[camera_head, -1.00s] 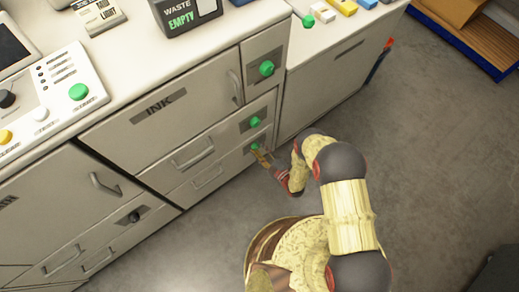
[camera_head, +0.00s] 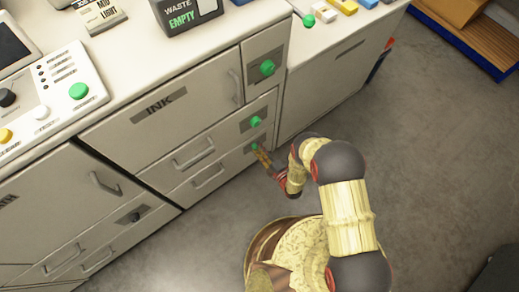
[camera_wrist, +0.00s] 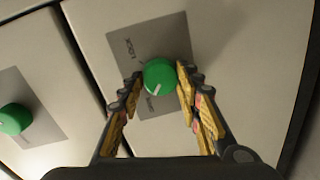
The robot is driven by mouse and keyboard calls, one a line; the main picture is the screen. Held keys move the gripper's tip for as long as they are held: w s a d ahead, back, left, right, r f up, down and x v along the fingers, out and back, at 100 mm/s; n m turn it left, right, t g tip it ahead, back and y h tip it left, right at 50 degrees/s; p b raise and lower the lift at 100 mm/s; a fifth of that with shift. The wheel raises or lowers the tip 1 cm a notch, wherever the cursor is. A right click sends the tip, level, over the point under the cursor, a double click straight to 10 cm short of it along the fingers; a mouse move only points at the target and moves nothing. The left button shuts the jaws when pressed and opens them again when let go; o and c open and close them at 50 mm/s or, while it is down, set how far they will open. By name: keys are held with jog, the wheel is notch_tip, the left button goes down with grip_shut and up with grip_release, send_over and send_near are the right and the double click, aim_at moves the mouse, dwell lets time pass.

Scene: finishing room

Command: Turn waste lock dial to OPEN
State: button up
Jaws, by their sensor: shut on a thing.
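The green lock dial (camera_wrist: 159,75) sits on a grey plate (camera_wrist: 122,52) on a drawer front in the wrist view. The plate reads LOCK at one end; the word at the other end is partly hidden and hard to read. The dial's white mark points toward that second word. My gripper (camera_wrist: 158,78) has one finger on each side of the dial and is shut on it. In the head view, my gripper (camera_head: 261,156) is at the lowest green dial (camera_head: 254,147), on the bottom drawer.
Another green dial (camera_wrist: 15,118) is on the neighbouring drawer front; it also shows in the head view (camera_head: 256,121). A third green dial (camera_head: 267,68) is above it. Drawer handles (camera_head: 208,176) are to the left. A waste box marked EMPTY (camera_head: 185,14) stands on the counter.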

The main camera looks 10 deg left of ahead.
jog(key=o, duration=1.2)
jog(key=shift+c, duration=0.2)
jog(key=v, duration=1.2)
jog(key=shift+f, duration=0.1)
